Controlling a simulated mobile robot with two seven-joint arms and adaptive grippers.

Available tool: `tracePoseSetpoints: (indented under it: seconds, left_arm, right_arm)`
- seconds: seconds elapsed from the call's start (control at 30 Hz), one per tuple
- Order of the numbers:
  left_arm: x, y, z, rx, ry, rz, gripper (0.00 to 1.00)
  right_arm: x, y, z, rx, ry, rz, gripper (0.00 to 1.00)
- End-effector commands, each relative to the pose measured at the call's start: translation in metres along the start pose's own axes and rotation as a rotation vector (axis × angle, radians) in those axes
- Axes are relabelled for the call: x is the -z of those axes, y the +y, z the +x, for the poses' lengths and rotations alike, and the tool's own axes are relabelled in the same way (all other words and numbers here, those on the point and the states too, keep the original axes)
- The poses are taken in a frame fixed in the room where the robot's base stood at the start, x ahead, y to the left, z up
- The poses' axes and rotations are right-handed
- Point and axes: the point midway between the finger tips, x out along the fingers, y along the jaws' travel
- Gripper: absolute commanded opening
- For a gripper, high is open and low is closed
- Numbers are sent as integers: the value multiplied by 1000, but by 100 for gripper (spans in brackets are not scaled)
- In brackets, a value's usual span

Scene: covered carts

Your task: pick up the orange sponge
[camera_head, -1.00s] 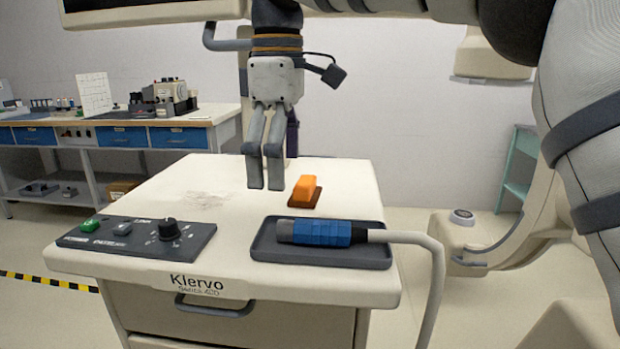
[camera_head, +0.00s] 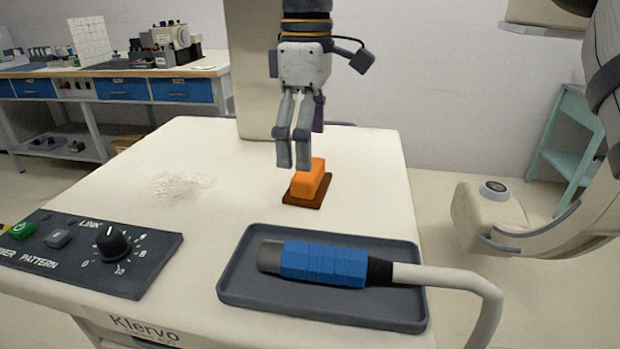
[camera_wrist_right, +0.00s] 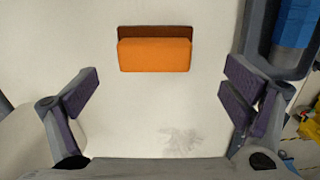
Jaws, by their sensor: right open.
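The orange sponge (camera_head: 308,180) lies on a small dark brown base (camera_head: 306,200) on the cream cart top. My right gripper (camera_head: 294,166) points down just left of and behind the sponge in the head view, apart from it. In the right wrist view the gripper (camera_wrist_right: 158,98) is open and empty, its fingers wide apart. The sponge (camera_wrist_right: 154,55) shows there beyond the line of the fingertips, with the brown base (camera_wrist_right: 155,32) along its far edge. My left gripper does not show.
A dark tray (camera_head: 320,312) holding a blue-gripped handpiece (camera_head: 322,263) with a pale hose sits at the cart's front right. A control panel (camera_head: 70,262) with a knob is at front left. Faint scribbles (camera_head: 180,186) mark the clear cart top (camera_head: 225,150).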

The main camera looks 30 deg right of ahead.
Motion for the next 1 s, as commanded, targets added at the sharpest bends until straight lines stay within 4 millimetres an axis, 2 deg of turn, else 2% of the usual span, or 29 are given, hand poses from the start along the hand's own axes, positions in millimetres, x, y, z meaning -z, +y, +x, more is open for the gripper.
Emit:
tracePoseSetpoints:
  seconds: [0.23,0.33,0.5,0.53,0.7,0.77,1.0]
  left_arm:
    - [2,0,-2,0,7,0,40]
    - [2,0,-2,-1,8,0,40]
    - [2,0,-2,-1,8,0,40]
    - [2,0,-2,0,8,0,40]
    - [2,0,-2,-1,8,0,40]
    - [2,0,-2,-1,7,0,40]
    - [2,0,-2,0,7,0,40]
  right_arm:
    - [-1,5,44,1,-1,-2,94]
    - [-1,5,52,0,2,-2,94]
    - [-1,5,52,-2,1,-1,94]
    - [-1,5,52,-1,1,-1,92]
    - [-1,5,52,-1,1,-1,53]
    - [-1,5,52,-1,1,-1,43]
    - [-1,5,52,-1,0,-1,42]
